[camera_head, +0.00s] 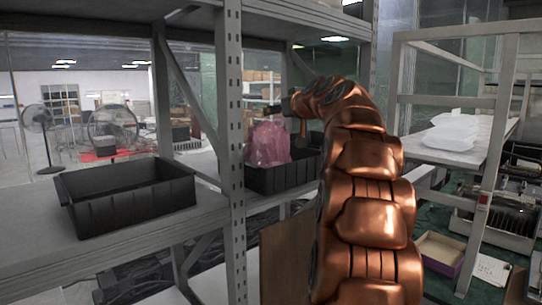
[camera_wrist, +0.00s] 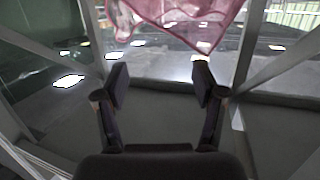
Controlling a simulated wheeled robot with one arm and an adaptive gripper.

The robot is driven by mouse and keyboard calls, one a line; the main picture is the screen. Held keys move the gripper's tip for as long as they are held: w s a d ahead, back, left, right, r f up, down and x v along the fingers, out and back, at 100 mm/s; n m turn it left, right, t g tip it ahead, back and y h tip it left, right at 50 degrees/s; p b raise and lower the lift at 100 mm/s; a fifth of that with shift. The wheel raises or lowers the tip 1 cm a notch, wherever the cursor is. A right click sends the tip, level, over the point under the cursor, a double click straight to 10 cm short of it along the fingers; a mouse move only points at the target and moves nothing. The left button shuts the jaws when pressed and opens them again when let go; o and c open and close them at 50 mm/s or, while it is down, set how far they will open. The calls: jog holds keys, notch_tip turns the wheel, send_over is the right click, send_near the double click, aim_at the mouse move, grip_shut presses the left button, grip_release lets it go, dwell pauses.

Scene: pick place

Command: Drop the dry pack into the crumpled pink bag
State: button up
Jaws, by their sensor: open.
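The crumpled pink bag (camera_head: 267,146) stands upright in a black bin (camera_head: 262,181) on the shelf, behind the grey post. It also shows as a translucent pink sheet at the top of the wrist view (camera_wrist: 180,16). My gripper (camera_head: 291,112) is beside the top right of the bag, at the end of my copper arm. In the wrist view its two dark fingers stand wide apart with nothing between them (camera_wrist: 161,84), and the bag lies beyond their tips. I cannot make out a dry pack in either view.
An empty black bin (camera_head: 128,193) sits on the near shelf at the left. The grey perforated post (camera_head: 231,120) rises between the two bins. White packages (camera_head: 452,131) lie on a rack at the right. A shallow tray (camera_head: 440,253) is below it.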

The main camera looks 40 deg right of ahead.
jog(key=v, duration=1.2)
dwell(0.7)
